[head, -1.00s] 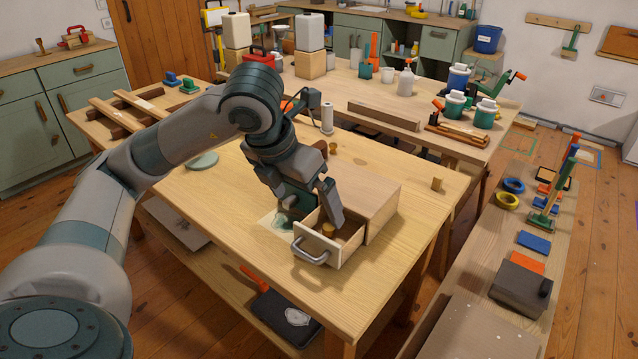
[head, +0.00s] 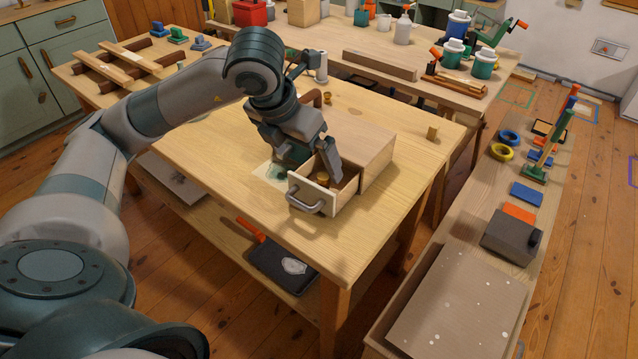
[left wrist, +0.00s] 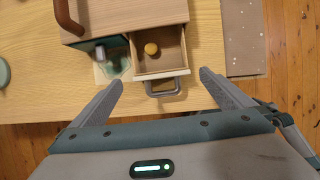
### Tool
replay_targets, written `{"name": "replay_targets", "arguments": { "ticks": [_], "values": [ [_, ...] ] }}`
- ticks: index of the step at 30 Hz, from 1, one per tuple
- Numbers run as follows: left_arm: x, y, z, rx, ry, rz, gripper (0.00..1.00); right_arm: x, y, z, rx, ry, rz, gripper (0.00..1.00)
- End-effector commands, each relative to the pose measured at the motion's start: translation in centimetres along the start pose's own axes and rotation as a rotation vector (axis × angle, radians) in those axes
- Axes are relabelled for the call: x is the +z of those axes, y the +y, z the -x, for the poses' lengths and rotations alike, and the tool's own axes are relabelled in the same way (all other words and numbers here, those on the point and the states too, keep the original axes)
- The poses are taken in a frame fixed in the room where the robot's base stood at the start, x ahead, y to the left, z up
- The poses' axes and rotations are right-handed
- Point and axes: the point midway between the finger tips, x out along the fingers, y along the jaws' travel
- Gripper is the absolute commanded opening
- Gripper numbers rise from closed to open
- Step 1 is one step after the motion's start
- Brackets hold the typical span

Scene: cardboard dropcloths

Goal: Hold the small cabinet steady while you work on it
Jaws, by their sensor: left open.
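The small cabinet (head: 368,140) is a light wooden box on the table, with its drawer (head: 345,200) pulled open toward the front. The drawer has a grey bow handle (head: 308,203). A small round yellow-brown piece (left wrist: 151,48) lies inside the drawer. My left gripper (head: 312,172) is over the drawer end of the cabinet. In the left wrist view its fingers (left wrist: 163,88) are wide apart with nothing between them, and the drawer handle shows just beyond them. In the head view the gripper hides part of the cabinet's left side. My right gripper is not in view.
A green-marked patch (head: 277,173) lies left of the drawer. A dark tray (head: 283,265) is on the shelf below. A low bench (head: 440,225) runs along the right. The front tabletop is clear.

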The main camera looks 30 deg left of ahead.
Motion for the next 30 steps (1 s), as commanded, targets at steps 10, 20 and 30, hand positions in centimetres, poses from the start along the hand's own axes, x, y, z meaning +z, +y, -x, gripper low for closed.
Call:
{"name": "replay_targets", "arguments": {
  "ticks": [10, 20, 30],
  "values": [
    [-0.1, 0.0, -5.8, 0.000, 0.004, 0.000, 1.00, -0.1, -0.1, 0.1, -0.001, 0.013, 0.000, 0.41],
    [-0.1, 0.0, -10.9, 0.000, 0.003, 0.000, 1.00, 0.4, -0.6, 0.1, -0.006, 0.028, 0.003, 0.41],
    [-0.1, 0.0, -13.3, 0.000, 0.000, -0.001, 1.00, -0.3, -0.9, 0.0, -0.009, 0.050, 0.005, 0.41]
  ]
}}
